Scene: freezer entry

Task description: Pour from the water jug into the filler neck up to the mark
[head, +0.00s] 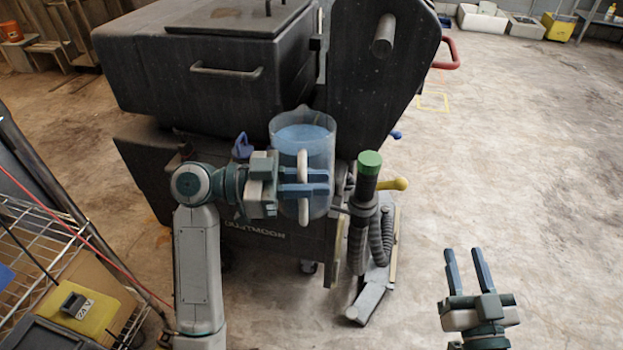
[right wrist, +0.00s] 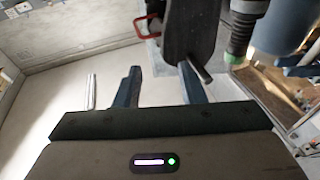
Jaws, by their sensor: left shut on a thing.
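The clear water jug (head: 318,140) stands upright in the air in front of the dark machine, with bluish water inside. My left gripper (head: 325,183) is shut on its pale handle (head: 302,170). The jug also shows at the top right of the right wrist view (right wrist: 278,25). Just right of the jug is a dark upright neck with a green top (head: 370,163), which I take for the filler neck. Its green part shows in the right wrist view (right wrist: 235,59). I cannot make out the mark. My right gripper (head: 468,268) is open and empty, over bare floor at lower right.
The dark machine (head: 220,80) fills the upper middle, with a raised panel (head: 375,60) beside its lid. A ribbed hose (head: 380,235) and a yellow handle (head: 394,184) are by the neck. A wire rack (head: 30,240) stands at left.

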